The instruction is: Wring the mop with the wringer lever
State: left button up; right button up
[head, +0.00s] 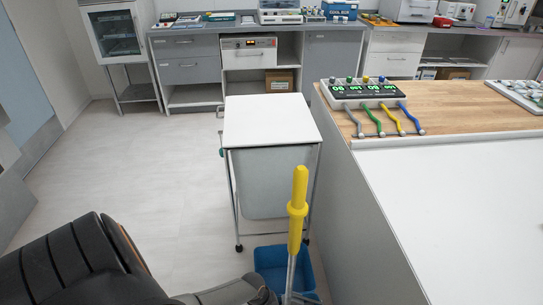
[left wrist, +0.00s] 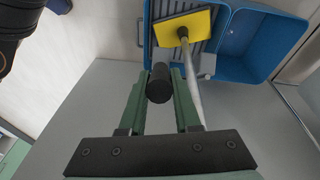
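The blue mop bucket (head: 270,262) stands on the floor at the bottom centre of the head view; it also shows in the left wrist view (left wrist: 262,42). The yellow mop head (left wrist: 185,25) lies on the bucket's grey wringer (left wrist: 200,47). The mop's pole rises from it, with its yellow handle (head: 298,210) upright in the head view. My left gripper (left wrist: 162,80) has its green fingers on either side of the black grip of the wringer lever (left wrist: 159,84), with no clear gap. The rest of the lever is hidden. My right gripper is not in view.
A white-topped cart (head: 265,122) on casters stands just behind the bucket. A large counter (head: 460,200) with a wooden strip and a display device (head: 370,92) fills the right side. The floor at left is clear. Cabinets line the back wall.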

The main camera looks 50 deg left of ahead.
pick_arm(q)
jog(key=o, duration=0.5)
jog(key=shift+c, duration=0.2)
jog(key=p+v, duration=0.4)
jog(key=v, duration=0.8)
jog(key=shift+r+p, duration=0.25)
jog(key=shift+p, duration=0.15)
jog(key=d+r+n+t, duration=0.3)
jog(key=d+r+t, duration=0.4)
jog(key=d+r, duration=0.3)
jog(key=d, duration=0.3)
jog(key=shift+s+d+r+t, duration=0.25)
jog(key=shift+s+d+t, duration=0.05)
jog(key=shift+d, duration=0.1)
